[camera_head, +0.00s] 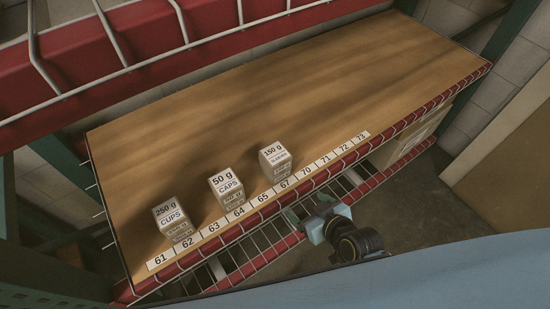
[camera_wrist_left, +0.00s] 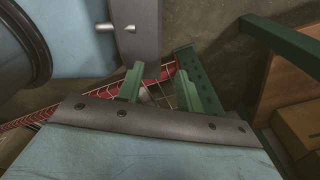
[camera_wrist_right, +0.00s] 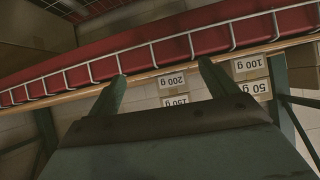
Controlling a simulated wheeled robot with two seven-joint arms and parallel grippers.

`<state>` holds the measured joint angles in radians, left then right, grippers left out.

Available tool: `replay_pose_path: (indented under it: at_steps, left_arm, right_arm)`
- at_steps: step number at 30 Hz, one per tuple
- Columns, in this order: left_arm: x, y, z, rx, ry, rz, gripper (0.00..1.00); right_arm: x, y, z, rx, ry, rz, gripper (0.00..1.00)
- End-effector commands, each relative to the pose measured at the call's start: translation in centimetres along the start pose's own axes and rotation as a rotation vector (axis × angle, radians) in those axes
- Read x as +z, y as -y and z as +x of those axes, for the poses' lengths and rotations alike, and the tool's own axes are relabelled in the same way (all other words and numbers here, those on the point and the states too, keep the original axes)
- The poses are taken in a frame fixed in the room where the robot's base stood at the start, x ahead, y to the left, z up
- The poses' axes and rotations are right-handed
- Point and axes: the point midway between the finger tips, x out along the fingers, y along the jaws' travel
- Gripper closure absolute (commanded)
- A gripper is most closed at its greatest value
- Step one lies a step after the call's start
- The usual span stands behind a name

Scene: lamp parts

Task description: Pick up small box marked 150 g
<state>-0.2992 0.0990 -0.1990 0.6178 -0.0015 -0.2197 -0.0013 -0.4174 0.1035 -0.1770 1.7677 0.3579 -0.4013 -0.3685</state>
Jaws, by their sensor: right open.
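The small box marked 150 g (camera_head: 274,158) stands upright on the wooden shelf (camera_head: 330,90), behind the number strip near 67. It is the rightmost of three boxes in the head view. My right gripper (camera_head: 306,206) is in front of and below the shelf's front edge, apart from the box. Its two fingers are spread and empty, as the right wrist view also shows (camera_wrist_right: 162,72). My left gripper (camera_wrist_left: 160,72) shows only in its wrist view, with two green fingers apart and nothing between them.
A 50 g box (camera_head: 226,187) and a 250 g box (camera_head: 172,221) stand to the left. The red front rail (camera_head: 420,112) borders the shelf. Boxes with upside-down labels (camera_wrist_right: 175,80) show in the right wrist view.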

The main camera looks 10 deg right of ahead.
Motion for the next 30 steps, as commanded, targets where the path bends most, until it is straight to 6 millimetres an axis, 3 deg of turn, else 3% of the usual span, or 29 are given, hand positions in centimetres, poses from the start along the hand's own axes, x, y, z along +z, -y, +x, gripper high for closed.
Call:
replay_pose_path:
  at_steps: [1,3,6,9,13,21,30]
  left_arm:
    - [0.1,0.2,0.2,-0.003,0.001,0.001,0.64]
    - [0.1,0.3,0.3,-0.004,0.002,0.002,0.64]
    - [0.2,0.3,0.3,-0.004,0.003,0.002,0.64]
    - [0.2,0.3,0.4,-0.004,0.003,0.002,0.64]
    - [0.2,0.3,0.8,-0.004,0.003,0.002,0.64]
    - [0.2,0.5,1.8,-0.007,0.003,0.006,0.64]
    - [0.6,1.4,2.4,-0.019,0.007,0.012,0.64]
  right_arm:
    - [-2.6,0.2,-0.8,-0.008,-0.054,-0.011,0.15]
    - [-5.5,0.4,-1.8,-0.018,-0.115,-0.024,0.15]
    - [-8.4,0.7,-3.1,-0.028,-0.176,-0.039,0.15]
    - [-9.8,0.8,-3.5,-0.033,-0.206,-0.048,0.15]
    - [-10.7,0.9,-2.1,-0.034,-0.218,-0.048,0.15]
    - [-11.6,1.1,2.9,-0.034,-0.216,-0.048,0.15]
    - [-12.1,1.1,5.3,-0.035,-0.215,-0.047,0.15]
